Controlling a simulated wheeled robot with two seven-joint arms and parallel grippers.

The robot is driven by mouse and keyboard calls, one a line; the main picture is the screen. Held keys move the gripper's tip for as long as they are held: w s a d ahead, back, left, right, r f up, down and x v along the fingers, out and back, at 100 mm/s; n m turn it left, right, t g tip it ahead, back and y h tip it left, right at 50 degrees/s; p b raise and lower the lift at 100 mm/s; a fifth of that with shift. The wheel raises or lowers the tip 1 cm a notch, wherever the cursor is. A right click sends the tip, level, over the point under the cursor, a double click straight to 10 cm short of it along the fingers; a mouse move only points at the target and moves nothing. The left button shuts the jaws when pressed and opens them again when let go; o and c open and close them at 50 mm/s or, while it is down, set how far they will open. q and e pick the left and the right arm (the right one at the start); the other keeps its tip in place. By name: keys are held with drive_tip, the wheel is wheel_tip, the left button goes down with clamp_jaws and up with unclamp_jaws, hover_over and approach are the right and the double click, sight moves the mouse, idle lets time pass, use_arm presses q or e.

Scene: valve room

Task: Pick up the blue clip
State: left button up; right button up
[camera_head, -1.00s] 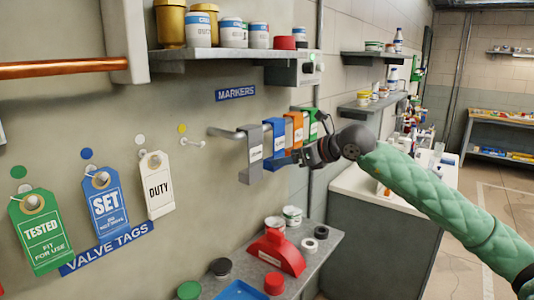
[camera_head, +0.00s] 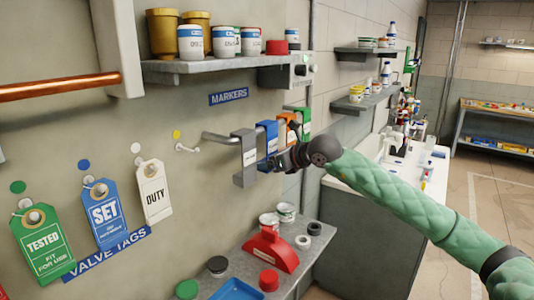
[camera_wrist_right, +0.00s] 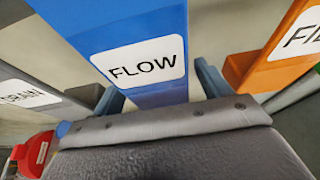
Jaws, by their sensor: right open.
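The blue clip (camera_head: 262,147) hangs on a metal rail under the MARKERS sign, between a grey clip (camera_head: 245,160) and an orange clip (camera_head: 283,130). In the right wrist view the blue clip (camera_wrist_right: 125,35) fills the middle and bears a white FLOW label. My right gripper (camera_head: 284,160) is at the clip; in the wrist view (camera_wrist_right: 160,92) its fingers are open, one on each side of the blue clip. I cannot tell whether they touch it. My left gripper is not in view.
The grey clip (camera_wrist_right: 30,95) and orange clip (camera_wrist_right: 285,50) flank the fingers closely. A green clip (camera_head: 304,120) hangs farther along the rail. A shelf with cans (camera_head: 205,70) is above; a lower shelf holds a red object (camera_head: 270,250). Tags (camera_head: 103,212) hang at left.

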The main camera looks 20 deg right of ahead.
drive_tip(key=shift+w+a+f, duration=0.15)
drive_tip(key=shift+w, duration=0.05)
drive_tip(key=c, duration=1.1)
